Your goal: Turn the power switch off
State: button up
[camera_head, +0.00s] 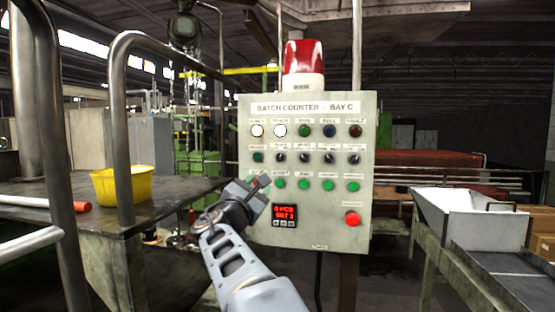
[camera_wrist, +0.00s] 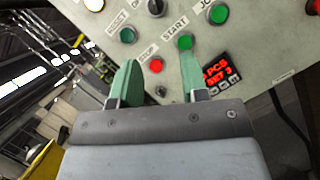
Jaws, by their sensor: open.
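The grey control panel (camera_head: 335,215), titled "BATCH COUNTER - BAY C", stands upright ahead. Its second row holds a green button and several black selector knobs (camera_head: 304,158); I cannot read which is labelled power. One black knob (camera_wrist: 155,8) also shows at the top of the wrist view. My gripper (camera_head: 257,182) is at the panel's lower left, below that row. In the wrist view my gripper (camera_wrist: 158,72) is open and empty, with green fingers apart. A red stop button (camera_wrist: 157,65) shows between them; the right finger overlaps the area below the green start button (camera_wrist: 184,41). Contact cannot be told.
A red counter display (camera_head: 285,213) and a red knob (camera_head: 352,218) are low on the panel. A red beacon (camera_head: 303,65) tops it. At left are a metal rail (camera_head: 117,120) and a table with a yellow bucket (camera_head: 121,185). A white chute (camera_head: 470,217) stands right.

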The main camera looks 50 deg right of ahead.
aim_at(279, 157)
jog(key=p+x, duration=0.1)
jog(key=x, duration=0.3)
jog(key=p+x, duration=0.2)
jog(key=x, duration=0.2)
jog(key=r+p+x, duration=0.1)
jog(key=p+x, duration=0.1)
jog(key=x, duration=0.2)
jog(key=shift+r, duration=0.15)
jog(key=shift+p+x, duration=0.45)
jog(key=shift+x, duration=0.35)
